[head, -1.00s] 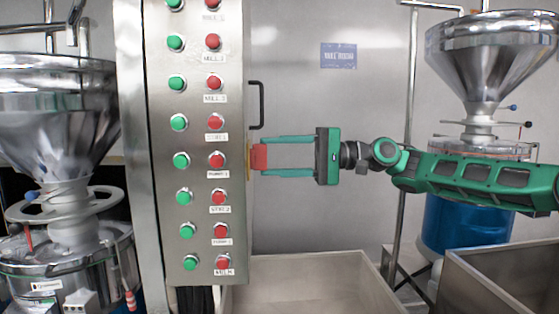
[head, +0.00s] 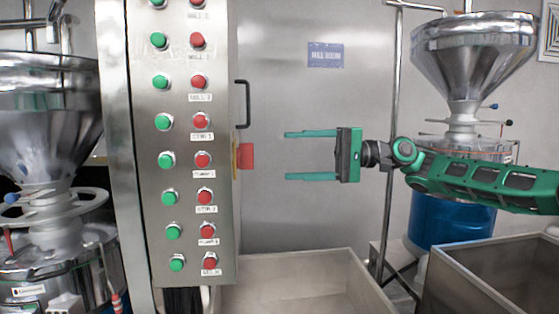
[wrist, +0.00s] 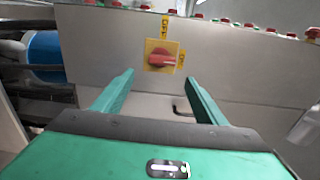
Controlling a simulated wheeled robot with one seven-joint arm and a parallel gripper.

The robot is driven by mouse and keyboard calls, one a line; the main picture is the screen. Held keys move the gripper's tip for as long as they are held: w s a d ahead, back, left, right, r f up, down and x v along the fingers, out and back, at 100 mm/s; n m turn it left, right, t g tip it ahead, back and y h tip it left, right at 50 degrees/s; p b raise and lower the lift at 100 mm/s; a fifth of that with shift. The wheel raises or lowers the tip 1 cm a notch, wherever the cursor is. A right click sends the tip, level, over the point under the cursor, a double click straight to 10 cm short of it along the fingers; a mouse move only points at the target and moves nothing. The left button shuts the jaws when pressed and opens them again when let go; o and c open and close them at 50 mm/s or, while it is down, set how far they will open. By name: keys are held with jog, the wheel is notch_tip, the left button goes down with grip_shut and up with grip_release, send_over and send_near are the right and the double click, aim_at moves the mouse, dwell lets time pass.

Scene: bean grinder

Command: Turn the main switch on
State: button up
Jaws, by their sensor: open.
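The main switch is a red knob (head: 246,156) on a yellow plate (head: 235,160), on the right side face of the steel control cabinet (head: 200,270). In the wrist view the red knob (wrist: 162,59) lies roughly level across its yellow plate (wrist: 151,45). Small yellow labels sit above and to the right of the plate there; their lettering is too small to read surely. My gripper (head: 287,156) is open and empty, right of the knob and apart from it. In the wrist view its fingers (wrist: 160,78) point towards the knob, with a gap between.
The cabinet front carries green buttons (head: 163,122) and red buttons (head: 202,160). A black handle (head: 245,103) is above the switch. A grey bin (head: 300,268) stands below my gripper. Hopper machines stand at left (head: 45,110) and right (head: 475,50). Open space lies around the fingers.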

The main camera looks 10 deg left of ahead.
jog(key=shift+v, duration=1.15)
jog(key=shift+f, duration=0.1)
